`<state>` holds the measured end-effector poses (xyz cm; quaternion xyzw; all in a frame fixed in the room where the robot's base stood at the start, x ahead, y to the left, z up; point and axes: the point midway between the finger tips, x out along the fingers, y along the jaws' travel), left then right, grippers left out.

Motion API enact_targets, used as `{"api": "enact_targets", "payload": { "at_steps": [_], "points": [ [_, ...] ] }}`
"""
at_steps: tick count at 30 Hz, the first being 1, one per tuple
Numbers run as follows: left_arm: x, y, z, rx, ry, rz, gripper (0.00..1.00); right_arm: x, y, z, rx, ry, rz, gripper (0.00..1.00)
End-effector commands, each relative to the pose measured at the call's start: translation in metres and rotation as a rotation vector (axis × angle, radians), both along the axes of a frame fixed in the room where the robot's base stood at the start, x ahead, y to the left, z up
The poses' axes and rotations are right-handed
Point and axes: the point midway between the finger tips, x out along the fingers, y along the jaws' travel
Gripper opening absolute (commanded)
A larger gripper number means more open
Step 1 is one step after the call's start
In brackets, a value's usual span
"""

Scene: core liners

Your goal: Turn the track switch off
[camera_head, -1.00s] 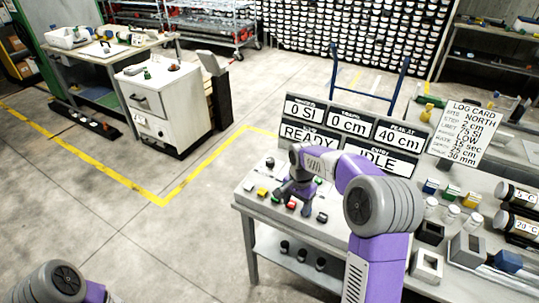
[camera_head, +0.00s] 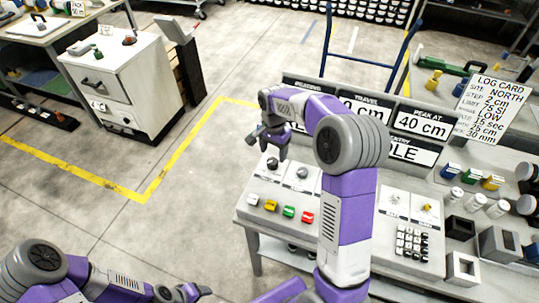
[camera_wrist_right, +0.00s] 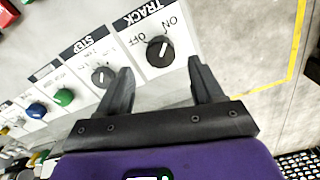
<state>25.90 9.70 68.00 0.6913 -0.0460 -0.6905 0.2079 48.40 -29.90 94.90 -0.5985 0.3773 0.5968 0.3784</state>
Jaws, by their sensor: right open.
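The track switch is a round black knob (camera_wrist_right: 159,50) under a TRACK label in the right wrist view, with ON and OFF marks upside down. Its pale pointer line is small and seems to lean toward the ON side. In the head view it appears as the knob (camera_head: 272,164) at the panel's back left. My right gripper (camera_wrist_right: 159,70) is open and empty, its two fingers apart, with the knob showing between and beyond the tips. In the head view the right gripper (camera_head: 267,146) hangs above the knob. My left gripper (camera_head: 186,293) is low at the bottom edge, its jaws unclear.
A STEP knob (camera_wrist_right: 102,77) sits beside the track switch. Green (camera_wrist_right: 63,97) and blue (camera_wrist_right: 37,110) knobs follow. Coloured buttons (camera_head: 288,211) line the panel's front. Display signs stand behind. A keypad (camera_head: 411,243) lies right of my arm. The floor left of the bench is clear.

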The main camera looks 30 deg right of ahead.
Motion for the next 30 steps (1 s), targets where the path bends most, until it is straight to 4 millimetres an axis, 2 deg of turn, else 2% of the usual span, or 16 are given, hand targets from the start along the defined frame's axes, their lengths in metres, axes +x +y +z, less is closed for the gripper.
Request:
{"api": "enact_targets", "payload": {
  "at_steps": [1, 3, 9, 20, 30],
  "points": [
    [0.0, 0.0, -0.005, 0.0, 0.0, 0.0, 0.63, -0.001, 0.0, -0.013, 0.001, 0.004, 0.0, 0.67],
    [0.0, 0.0, -0.008, 0.0, -0.001, 0.0, 0.63, 0.0, 0.0, -0.024, 0.001, 0.004, 0.0, 0.67],
    [0.001, 0.0, -0.013, 0.0, -0.001, 0.0, 0.63, 0.0, 0.0, -0.046, 0.0, 0.002, 0.001, 0.67],
    [0.001, 0.0, -0.013, 0.0, -0.002, 0.001, 0.63, 0.0, 0.0, -0.051, 0.0, 0.0, 0.002, 0.67],
    [0.001, 0.0, -0.013, 0.0, -0.001, 0.0, 0.63, 0.0, 0.0, -0.05, 0.0, 0.0, 0.002, 0.14]
  ]
}}
